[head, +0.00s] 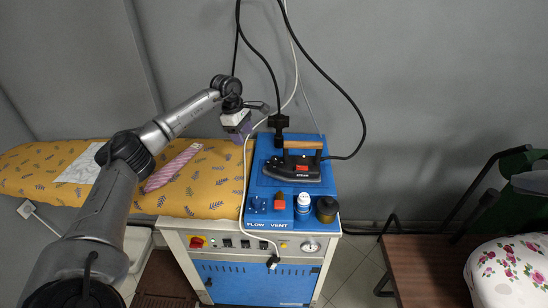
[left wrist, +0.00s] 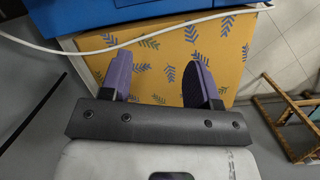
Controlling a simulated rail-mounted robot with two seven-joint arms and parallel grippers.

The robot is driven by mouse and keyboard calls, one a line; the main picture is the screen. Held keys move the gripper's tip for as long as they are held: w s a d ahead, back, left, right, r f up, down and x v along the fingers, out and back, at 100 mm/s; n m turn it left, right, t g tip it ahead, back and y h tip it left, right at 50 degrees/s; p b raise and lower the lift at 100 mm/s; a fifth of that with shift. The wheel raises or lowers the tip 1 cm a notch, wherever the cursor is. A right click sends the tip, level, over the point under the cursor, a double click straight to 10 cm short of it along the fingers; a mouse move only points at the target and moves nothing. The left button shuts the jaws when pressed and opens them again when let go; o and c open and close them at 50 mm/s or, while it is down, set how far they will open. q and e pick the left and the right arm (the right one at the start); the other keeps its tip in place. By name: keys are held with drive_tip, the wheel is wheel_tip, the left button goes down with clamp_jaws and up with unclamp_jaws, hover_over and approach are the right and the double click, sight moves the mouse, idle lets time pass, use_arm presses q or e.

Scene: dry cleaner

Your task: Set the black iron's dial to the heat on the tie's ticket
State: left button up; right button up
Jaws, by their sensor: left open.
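The black iron (head: 290,167) with a wooden handle rests on the blue top of the pressing station (head: 268,187). A small red part shows on its side; I cannot make out the dial's setting. The pink patterned tie (head: 172,168) lies on the yellow ironing board (head: 210,196). A small pale patch at its upper end may be its ticket; no heat mark is readable. My left gripper (head: 240,136) is open and empty above the board's right end, left of the iron. In the left wrist view its purple fingers (left wrist: 157,70) are apart over yellow leaf-print cloth.
Black cables and a white cord hang around the station. A whitish printed sheet (head: 82,168) lies on the board.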

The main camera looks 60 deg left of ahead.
sight(275, 158)
use_arm(q)
drive_tip(key=w+d+r+n+t, duration=0.2)
drive_tip(key=w+d+r+n, duration=0.15)
drive_tip(key=n, duration=0.45)
drive_tip(key=b+x, duration=0.1)
drive_tip(key=x, duration=0.6)
drive_tip(key=b+x, duration=0.1)
drive_tip(key=x, duration=0.6)
drive_tip(key=shift+w+f, duration=0.2)
drive_tip(key=shift+w, duration=0.15)
drive_tip(key=shift+c, duration=0.3)
